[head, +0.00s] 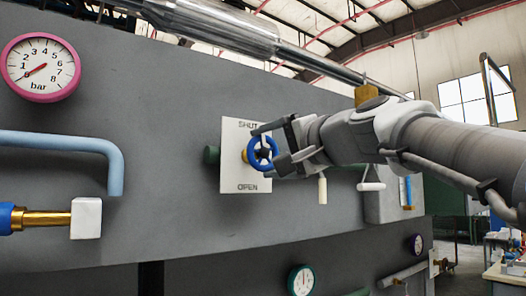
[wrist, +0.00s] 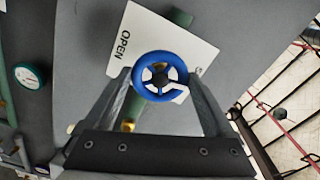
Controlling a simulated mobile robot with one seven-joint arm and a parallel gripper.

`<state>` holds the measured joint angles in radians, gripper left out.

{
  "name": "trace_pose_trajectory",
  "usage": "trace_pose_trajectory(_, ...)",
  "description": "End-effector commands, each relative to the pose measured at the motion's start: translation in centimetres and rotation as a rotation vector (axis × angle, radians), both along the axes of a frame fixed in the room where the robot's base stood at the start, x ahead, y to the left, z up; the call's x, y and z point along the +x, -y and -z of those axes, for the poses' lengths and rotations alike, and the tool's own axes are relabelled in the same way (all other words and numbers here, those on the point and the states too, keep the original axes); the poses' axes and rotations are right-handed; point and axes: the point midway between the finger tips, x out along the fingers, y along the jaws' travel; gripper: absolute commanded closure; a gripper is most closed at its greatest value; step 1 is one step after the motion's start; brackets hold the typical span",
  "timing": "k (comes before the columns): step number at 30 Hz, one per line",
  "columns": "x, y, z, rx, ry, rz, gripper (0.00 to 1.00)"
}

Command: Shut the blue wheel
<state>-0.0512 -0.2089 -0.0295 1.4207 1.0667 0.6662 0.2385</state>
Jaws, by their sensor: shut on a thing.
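The blue wheel (head: 262,154) is a small spoked handwheel on a brass stem, in front of a white plate (head: 240,181) marked SHUT at the top and OPEN at the bottom. My gripper (head: 268,150) reaches in from the right and is shut on the wheel. In the wrist view the blue wheel (wrist: 160,77) sits between the two fingertips of my gripper (wrist: 160,84), one finger at each side of the rim. A green pipe runs behind the wheel, and part of the plate's lettering is hidden in that view.
The plate is on a large grey panel (head: 160,190). A pink-rimmed gauge (head: 41,68) reads near zero at upper left. A light-blue pipe handle (head: 70,143) and a white block (head: 86,218) stick out at left. White-handled levers (head: 323,190) hang just below my arm.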

Motion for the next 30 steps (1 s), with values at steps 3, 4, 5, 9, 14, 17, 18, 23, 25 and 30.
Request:
trace_pose_trajectory(3, 0.00, 0.04, -0.06, 0.057, -0.038, 0.001, 0.67)
trace_pose_trajectory(4, 0.00, 0.04, -0.06, 0.069, -0.046, 0.001, 0.67)
trace_pose_trajectory(5, 0.00, 0.04, -0.06, 0.081, -0.055, 0.001, 0.67)
trace_pose_trajectory(9, 0.01, 0.04, -0.04, 0.121, -0.081, 0.001, 0.67)
trace_pose_trajectory(14, 0.02, 0.04, -0.02, 0.146, -0.098, 0.001, 0.67)
trace_pose_trajectory(17, 0.01, 0.05, -0.02, 0.153, -0.103, 0.001, 0.67)
trace_pose_trajectory(18, 0.02, 0.05, -0.01, 0.155, -0.104, 0.001, 0.67)
trace_pose_trajectory(23, 0.01, 0.04, 0.00, 0.157, -0.106, 0.001, 0.67)
trace_pose_trajectory(25, 0.01, 0.04, 0.00, 0.158, -0.106, 0.001, 0.67)
trace_pose_trajectory(30, 0.01, 0.03, 0.00, 0.158, -0.106, 0.001, 0.00)
